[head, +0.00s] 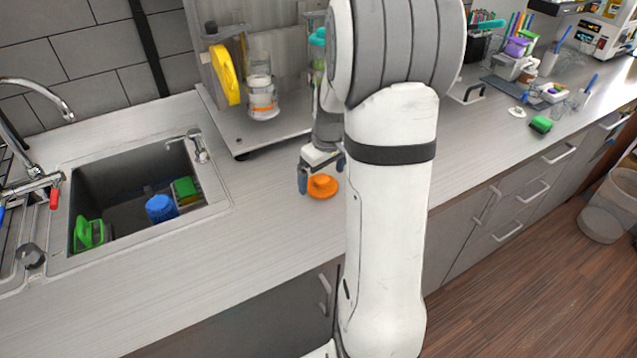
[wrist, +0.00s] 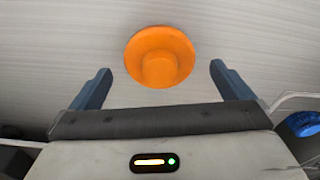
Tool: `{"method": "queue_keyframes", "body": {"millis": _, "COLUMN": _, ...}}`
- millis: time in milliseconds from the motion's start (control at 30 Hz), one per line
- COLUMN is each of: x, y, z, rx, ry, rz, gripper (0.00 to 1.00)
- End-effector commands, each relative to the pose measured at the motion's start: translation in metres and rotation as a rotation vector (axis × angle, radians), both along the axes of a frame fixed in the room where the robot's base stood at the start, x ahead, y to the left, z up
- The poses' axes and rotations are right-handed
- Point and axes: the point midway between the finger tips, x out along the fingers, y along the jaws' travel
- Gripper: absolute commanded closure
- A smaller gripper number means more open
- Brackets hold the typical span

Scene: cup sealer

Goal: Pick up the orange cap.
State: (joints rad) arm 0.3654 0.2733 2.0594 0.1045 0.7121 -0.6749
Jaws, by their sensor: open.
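The orange cap (head: 322,186) lies on the light counter just right of the sink in the head view. It is a round disc with a raised knob in its middle. In the wrist view the orange cap (wrist: 160,57) is near the top centre, its centre slightly beyond the fingertips. My gripper (wrist: 160,72) is open and empty, with one blue-grey finger on each side of the cap and a gap on both sides. In the head view my gripper (head: 321,178) is close by the cap, and my arm hides part of the counter to the right.
A sink (head: 130,200) at left holds green sponges and a blue item (head: 161,208). A sealer with a yellow lever (head: 225,75) and a clear cup (head: 262,95) stands behind. The counter left of the cap is clear. Several small items crowd the far right.

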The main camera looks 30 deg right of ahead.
Motion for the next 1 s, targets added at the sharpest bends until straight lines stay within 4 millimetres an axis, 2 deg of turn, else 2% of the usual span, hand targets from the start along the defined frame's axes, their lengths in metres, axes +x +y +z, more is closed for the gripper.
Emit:
{"method": "queue_keyframes", "body": {"millis": 133, "x": 0.001, "y": 0.000, "z": -0.015, "rx": 0.001, "ry": 0.001, "rz": -0.001, "gripper": 0.00}}
{"method": "queue_keyframes", "body": {"millis": 400, "x": 0.002, "y": 0.000, "z": -0.018, "rx": -0.001, "ry": -0.001, "rz": -0.001, "gripper": 0.01}}
{"method": "queue_keyframes", "body": {"millis": 900, "x": 0.002, "y": 0.000, "z": -0.018, "rx": -0.001, "ry": 0.000, "rz": -0.002, "gripper": 0.42}}
{"method": "queue_keyframes", "body": {"millis": 1000, "x": 0.002, "y": -0.001, "z": -0.018, "rx": -0.001, "ry": 0.000, "rz": -0.002, "gripper": 0.47}}
